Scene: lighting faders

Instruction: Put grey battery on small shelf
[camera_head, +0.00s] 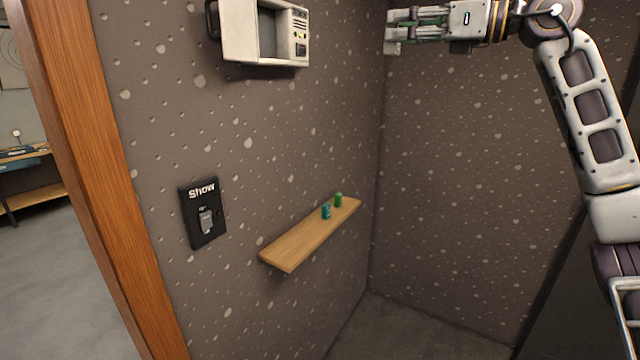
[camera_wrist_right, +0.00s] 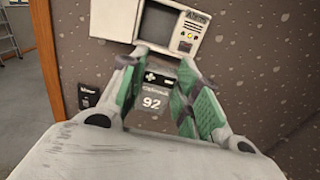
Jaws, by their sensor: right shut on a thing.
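My right gripper (camera_head: 392,31) is held high at the upper right in the head view, its fingers pointing left. In the right wrist view the grey battery (camera_wrist_right: 153,103), marked "92" with a plus and minus sign, sits between the green-padded fingers of this gripper (camera_wrist_right: 158,68), which are shut on it. The small wooden shelf (camera_head: 290,250) is fixed to the speckled wall, lower and to the left of the gripper. My left gripper is not in view.
A teal item (camera_head: 326,211) and a green item (camera_head: 338,200) stand near the far end of the shelf; its near part is bare. A white box with an open front (camera_head: 240,35) hangs above. A black "Show" switch plate (camera_head: 203,213) is left of the shelf.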

